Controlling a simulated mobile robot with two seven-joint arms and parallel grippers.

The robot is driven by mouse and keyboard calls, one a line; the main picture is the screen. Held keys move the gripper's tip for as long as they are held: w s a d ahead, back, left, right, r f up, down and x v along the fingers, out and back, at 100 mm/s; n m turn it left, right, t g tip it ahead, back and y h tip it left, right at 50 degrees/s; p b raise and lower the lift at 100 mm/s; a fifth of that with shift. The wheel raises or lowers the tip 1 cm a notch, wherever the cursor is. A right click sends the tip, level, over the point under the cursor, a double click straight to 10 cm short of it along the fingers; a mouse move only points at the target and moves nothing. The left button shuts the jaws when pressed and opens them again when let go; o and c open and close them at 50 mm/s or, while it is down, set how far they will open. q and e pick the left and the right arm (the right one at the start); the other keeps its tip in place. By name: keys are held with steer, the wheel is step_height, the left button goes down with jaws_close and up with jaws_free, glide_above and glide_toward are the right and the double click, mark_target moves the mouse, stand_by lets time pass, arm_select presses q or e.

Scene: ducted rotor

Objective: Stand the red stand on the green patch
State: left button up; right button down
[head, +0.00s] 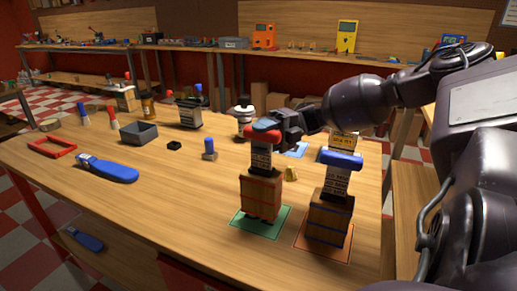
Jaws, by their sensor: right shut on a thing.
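The red stand (262,190) is a brown box-shaped base with a dark labelled column and a red top. It is upright over the green patch (262,229), whose front and sides show around its base. I cannot tell whether its base touches the patch or hangs slightly above it. My right gripper (268,132) is shut on the red stand near its red top, reaching in from the right. The fingertips are partly hidden. My left gripper is not in view.
A similar blue-topped stand (330,215) is on an orange patch (313,252), close at the right. A small brass piece (291,174) lies behind. A blue-capped post (209,150), grey tray (138,133) and blue tool (107,170) are further left. The front left tabletop is clear.

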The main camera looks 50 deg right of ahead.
steer(key=shift+f, duration=1.1)
steer(key=c, duration=0.5)
jaws_free()
steer(key=v, duration=1.2)
steer(key=shift+p, duration=0.35)
